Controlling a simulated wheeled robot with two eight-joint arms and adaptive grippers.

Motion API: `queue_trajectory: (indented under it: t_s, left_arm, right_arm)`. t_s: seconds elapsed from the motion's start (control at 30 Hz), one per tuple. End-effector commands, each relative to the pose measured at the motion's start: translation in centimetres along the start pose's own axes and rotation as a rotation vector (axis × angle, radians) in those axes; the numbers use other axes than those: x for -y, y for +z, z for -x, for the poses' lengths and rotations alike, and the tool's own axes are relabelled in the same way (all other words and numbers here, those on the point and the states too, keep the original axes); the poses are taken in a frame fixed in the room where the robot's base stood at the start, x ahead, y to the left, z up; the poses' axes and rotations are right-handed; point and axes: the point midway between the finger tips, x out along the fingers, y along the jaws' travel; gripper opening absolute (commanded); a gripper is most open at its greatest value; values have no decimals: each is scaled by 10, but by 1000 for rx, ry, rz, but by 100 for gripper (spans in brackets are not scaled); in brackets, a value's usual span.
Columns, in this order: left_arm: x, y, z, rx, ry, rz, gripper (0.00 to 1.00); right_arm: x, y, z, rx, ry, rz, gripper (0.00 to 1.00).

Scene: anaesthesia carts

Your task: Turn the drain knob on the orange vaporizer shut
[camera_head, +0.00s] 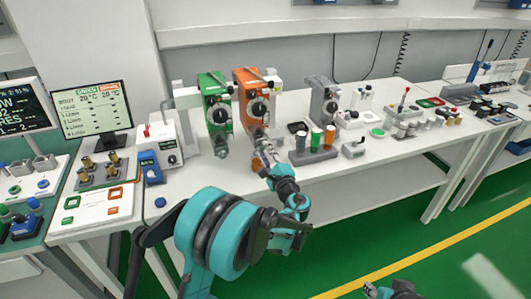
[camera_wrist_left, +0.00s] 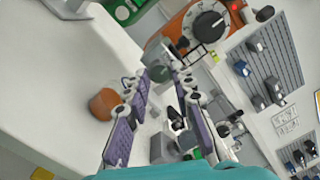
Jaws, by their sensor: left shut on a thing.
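The orange vaporizer (camera_head: 249,82) stands on the white bench beside the green vaporizer (camera_head: 213,90). Its black dial and orange body (camera_wrist_left: 175,28) show at the top of the left wrist view. My left gripper (camera_head: 264,150) is at the low front of the orange vaporizer. In the left wrist view its two purple-padded fingers (camera_wrist_left: 170,76) reach toward the vaporizer's lower part and are shut on a small part there, the drain knob. The fingertips hide most of the knob, so its angle cannot be told. My right gripper (camera_head: 384,291) shows only partly at the bottom edge.
A grey vaporizer (camera_head: 322,101) stands to the right. In front of it a grey rack (camera_head: 314,156) holds coloured bottles. A monitor (camera_head: 92,109) and a white box (camera_head: 165,143) are at the left. The bench front is mostly clear.

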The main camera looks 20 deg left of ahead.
Motion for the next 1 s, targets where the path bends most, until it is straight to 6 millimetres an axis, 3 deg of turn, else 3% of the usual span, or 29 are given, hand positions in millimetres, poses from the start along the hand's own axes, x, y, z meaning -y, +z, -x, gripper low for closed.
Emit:
queue_trajectory:
  t_s: [0.23,0.27,0.3,0.33,0.7,0.83,1.0]
  left_arm:
    - [0,0,0,-1,1,1,0]
    - [-1,0,0,-1,1,1,32]
    - [0,0,0,-1,1,1,43]
    - [0,0,0,-1,1,1,45]
    - [0,-1,6,-1,0,1,45]
    - [0,-1,25,-3,-1,1,45]
    - [1,-2,64,-5,-2,1,45]
  right_arm:
    - [0,0,0,0,0,0,40]
    - [0,0,0,0,0,0,40]
    - [0,0,0,0,0,0,40]
    - [0,0,0,0,0,0,40]
    - [0,0,0,0,0,0,40]
    - [0,0,0,0,0,0,40]
    - [0,0,0,0,0,0,40]
